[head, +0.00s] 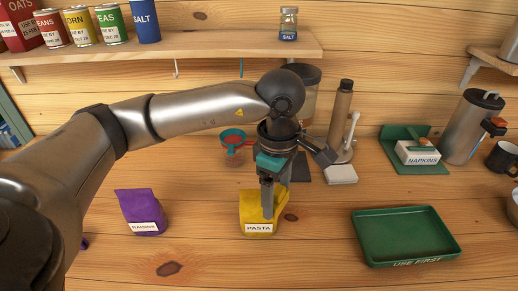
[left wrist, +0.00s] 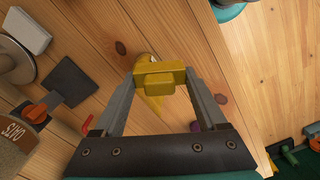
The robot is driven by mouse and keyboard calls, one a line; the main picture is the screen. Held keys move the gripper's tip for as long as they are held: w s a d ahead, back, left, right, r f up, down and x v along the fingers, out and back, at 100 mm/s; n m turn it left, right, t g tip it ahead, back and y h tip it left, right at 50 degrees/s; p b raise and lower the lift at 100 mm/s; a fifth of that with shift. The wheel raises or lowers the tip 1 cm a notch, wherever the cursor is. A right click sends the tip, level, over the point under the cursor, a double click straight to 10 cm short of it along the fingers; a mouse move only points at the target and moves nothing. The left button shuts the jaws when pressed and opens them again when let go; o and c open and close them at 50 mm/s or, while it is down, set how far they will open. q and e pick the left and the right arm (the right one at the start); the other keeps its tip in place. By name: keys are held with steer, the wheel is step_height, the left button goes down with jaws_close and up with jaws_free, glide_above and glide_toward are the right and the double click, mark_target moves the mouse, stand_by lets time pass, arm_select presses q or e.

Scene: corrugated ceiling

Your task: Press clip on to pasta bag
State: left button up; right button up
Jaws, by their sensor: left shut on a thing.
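The yellow pasta bag (head: 281,204) stands upright on the wooden counter, its white PASTA label facing front. My left gripper (head: 267,212) points straight down at the bag, its fingers overlapping the bag's upper part in the head view. In the left wrist view my left gripper (left wrist: 160,78) is shut on a yellow block-shaped piece, which looks like the clip (left wrist: 160,68). The fingers hide whether clip and bag touch. My right gripper is not in view.
A purple raisins bag (head: 137,206) stands to the left, and an empty green tray (head: 408,263) lies to the right. Behind are a red-and-teal cup (head: 233,146), a brown bottle (head: 340,110) and a napkin holder (head: 399,132). A shelf (head: 220,48) runs above. The front counter is clear.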

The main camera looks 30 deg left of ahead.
arm_select(q)
steer(key=w+a+r+n+p, duration=0.1)
steer(key=n+p, duration=0.3)
steer(key=n, duration=0.8)
steer(key=w+a+r+n+p, duration=0.1)
steer(key=a+r+n+p, duration=0.2)
steer(key=n, duration=0.9)
steer(key=shift+w+a+p, duration=0.2)
steer(key=shift+a+p, duration=0.25)
steer(key=shift+a, duration=0.35)
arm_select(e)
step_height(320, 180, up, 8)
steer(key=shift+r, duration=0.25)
